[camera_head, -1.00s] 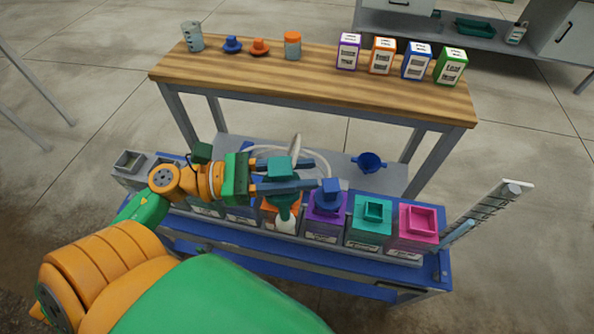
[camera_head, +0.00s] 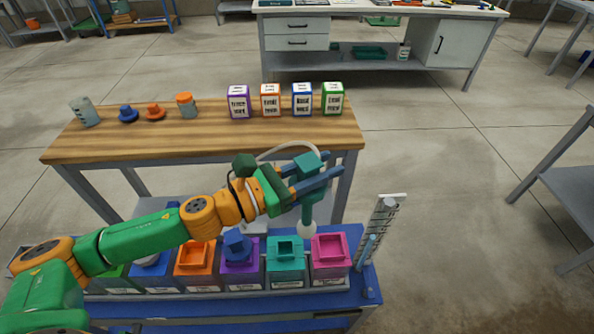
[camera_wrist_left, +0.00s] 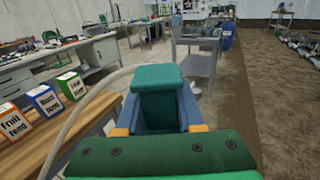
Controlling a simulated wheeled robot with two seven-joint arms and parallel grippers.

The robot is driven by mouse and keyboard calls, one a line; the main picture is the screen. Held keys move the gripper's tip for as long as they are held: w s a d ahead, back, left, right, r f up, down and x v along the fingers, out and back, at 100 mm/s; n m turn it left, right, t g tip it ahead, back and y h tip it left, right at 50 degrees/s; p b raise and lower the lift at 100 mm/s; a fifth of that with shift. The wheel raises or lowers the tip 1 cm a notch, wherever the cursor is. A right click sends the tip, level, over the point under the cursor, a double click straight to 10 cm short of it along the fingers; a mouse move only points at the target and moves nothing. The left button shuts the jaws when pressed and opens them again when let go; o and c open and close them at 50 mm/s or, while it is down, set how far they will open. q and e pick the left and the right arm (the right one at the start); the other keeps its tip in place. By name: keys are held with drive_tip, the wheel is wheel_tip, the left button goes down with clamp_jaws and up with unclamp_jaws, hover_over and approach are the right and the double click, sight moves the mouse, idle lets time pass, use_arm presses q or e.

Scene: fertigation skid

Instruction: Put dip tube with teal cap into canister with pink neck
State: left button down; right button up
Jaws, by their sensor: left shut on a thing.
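My left gripper (camera_head: 318,178) is shut on the teal cap of the dip tube (camera_head: 308,163). The cap also shows between the fingers in the left wrist view (camera_wrist_left: 158,78). The tube hangs down below the fingers, with a pale lower end, roughly upright. In the head view that end shows just above and behind the gap between the teal-necked and pink-necked canisters; its exact height I cannot tell. The canister with the pink neck (camera_head: 330,248) stands at the right end of the row, its square neck open. My right gripper is out of view.
Left of it stand canisters with teal (camera_head: 286,250), purple (camera_head: 240,268) and orange necks (camera_head: 195,256); a blue cap sits in the purple one. A tall clear cylinder (camera_head: 382,228) rises right of the row. A wooden bench (camera_head: 200,140) with boxes stands behind.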

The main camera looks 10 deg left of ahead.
use_arm(q)
drive_tip(key=w+d+f, duration=0.2)
drive_tip(key=d+f, duration=0.2)
drive_tip(key=d, duration=0.3)
wheel_tip(320, 180, down, 18)
drive_tip(key=b, duration=1.5)
drive_tip(key=shift+a, duration=0.2)
drive_tip(key=shift+c, duration=2.2)
unclamp_jaws()
drive_tip(key=b+v, duration=0.1)
drive_tip(key=v, duration=0.5)
drive_tip(key=shift+s+a+f, duration=0.1)
drive_tip(key=shift+s+a, duration=0.05)
drive_tip(key=shift+a, duration=0.1)
drive_tip(key=shift+s+a, duration=0.2)
